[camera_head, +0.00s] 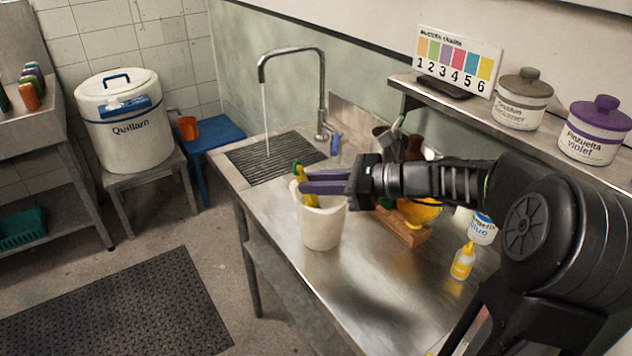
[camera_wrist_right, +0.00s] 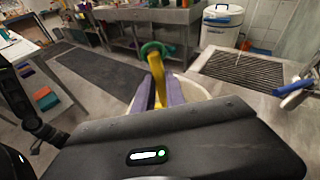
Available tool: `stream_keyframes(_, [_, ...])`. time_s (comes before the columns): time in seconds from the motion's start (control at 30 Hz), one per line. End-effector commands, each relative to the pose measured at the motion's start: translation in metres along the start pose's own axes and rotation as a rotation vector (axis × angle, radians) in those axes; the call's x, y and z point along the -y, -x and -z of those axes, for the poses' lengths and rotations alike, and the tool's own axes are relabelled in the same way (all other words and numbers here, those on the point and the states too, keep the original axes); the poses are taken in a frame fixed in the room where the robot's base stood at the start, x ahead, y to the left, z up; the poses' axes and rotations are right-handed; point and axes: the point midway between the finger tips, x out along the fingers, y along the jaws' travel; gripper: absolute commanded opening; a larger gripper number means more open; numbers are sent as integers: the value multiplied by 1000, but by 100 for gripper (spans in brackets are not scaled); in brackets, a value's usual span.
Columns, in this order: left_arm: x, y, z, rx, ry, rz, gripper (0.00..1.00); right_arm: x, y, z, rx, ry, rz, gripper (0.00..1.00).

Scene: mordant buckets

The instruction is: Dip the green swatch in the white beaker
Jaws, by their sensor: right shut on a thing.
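The white beaker (camera_head: 322,228) stands upright on the steel counter, near its front edge. My right gripper (camera_head: 308,182) is just above the beaker's mouth, its purple fingers shut on a slim yellow piece with a green top (camera_head: 308,190). The yellow part reaches down into the mouth of the beaker; its lower end is hidden. In the right wrist view the green ring-like top (camera_wrist_right: 157,49) rises above the fingers, with the beaker rim (camera_wrist_right: 205,92) behind. I cannot tell whether this piece is the green swatch. My left gripper is not in view.
A running tap (camera_head: 322,100) and drain grate (camera_head: 270,155) lie behind the beaker. A wooden block (camera_head: 405,236), a yellow bowl (camera_head: 420,213) and a yellow bottle (camera_head: 463,261) stand to the right. The counter (camera_head: 350,285) in front of the block is clear.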

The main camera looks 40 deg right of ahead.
Motion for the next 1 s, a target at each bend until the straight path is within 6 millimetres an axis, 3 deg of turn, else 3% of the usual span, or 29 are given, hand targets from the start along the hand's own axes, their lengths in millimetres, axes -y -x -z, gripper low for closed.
stream_keyframes(0.47, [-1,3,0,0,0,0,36,2,16,4,1,0,0,0])
stream_keyframes(1.0, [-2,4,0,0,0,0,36,1,10,2,0,0,-1,0])
